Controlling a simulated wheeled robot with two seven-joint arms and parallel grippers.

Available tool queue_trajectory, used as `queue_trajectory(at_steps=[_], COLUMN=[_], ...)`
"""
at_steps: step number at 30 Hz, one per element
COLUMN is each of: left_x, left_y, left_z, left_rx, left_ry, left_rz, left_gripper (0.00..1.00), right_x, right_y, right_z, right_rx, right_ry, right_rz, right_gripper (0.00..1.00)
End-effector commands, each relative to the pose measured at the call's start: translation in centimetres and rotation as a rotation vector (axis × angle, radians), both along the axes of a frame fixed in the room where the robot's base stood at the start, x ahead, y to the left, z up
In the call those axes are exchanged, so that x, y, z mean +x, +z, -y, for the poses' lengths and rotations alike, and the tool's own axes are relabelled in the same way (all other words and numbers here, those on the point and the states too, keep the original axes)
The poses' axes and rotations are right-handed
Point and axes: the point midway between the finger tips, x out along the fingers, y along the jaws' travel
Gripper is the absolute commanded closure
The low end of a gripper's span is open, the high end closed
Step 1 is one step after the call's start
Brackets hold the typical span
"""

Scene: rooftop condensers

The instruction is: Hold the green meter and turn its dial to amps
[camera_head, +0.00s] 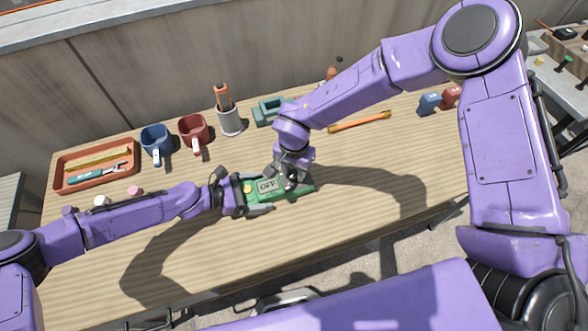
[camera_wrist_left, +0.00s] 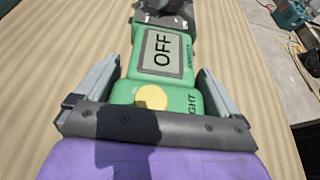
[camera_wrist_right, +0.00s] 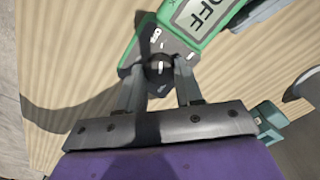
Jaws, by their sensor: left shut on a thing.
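The green meter (camera_head: 301,191) lies on the wooden workbench, its grey screen (camera_wrist_left: 165,53) reading OFF. My left gripper (camera_head: 254,196) is shut on its near end, one finger along each side, with a yellow button (camera_wrist_left: 151,97) between them. My right gripper (camera_wrist_right: 161,84) is over the other end, pointing down. Its fingers stand apart on either side of the dark round dial (camera_wrist_right: 160,67), which carries a white mark. Whether they touch the dial is not clear. In the head view my right gripper hides the dial.
An orange tray (camera_head: 60,181) with tools, a blue mug (camera_head: 156,142), a red mug (camera_head: 192,131) and a grey cup (camera_head: 231,122) line the back left. The front of the bench is clear.

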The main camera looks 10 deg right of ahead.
Motion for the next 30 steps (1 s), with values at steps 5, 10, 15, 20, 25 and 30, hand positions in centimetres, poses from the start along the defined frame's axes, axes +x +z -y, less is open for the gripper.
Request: queue_trajectory(at_steps=[5, 10, 15, 20, 25, 30], left_x=[0.03, 0.03, 0.03, 0.04, 0.04, 0.04], left_y=[0.07, 0.07, 0.06, 0.06, 0.06, 0.06], left_z=[0.01, 0.01, 0.01, 0.01, 0.01, 0.01], left_rx=[-0.001, -0.001, -0.001, -0.001, -0.001, -0.001], left_ry=[0.0, 0.0, 0.0, 0.001, 0.001, 0.001], left_rz=[0.0, 0.0, 0.0, 0.0, 0.0, 0.0], left_gripper=[0.54, 0.54, 0.54, 0.54, 0.54, 0.54], right_x=[-0.01, -0.02, -0.07, -0.08, -0.08, -0.08], right_y=[0.03, 0.03, -0.01, -0.01, 0.0, 0.02], right_z=[0.01, -0.01, -0.02, -0.03, -0.05, -0.06], right_rx=[0.0, 0.001, 0.001, 0.001, 0.002, 0.002], right_ry=[-0.002, -0.026, -0.104, -0.224, -0.381, -0.544], right_rz=[0.0, -0.001, -0.003, -0.003, -0.002, -0.004], right_gripper=[0.95, 0.95, 0.95, 0.95, 0.95, 0.95])
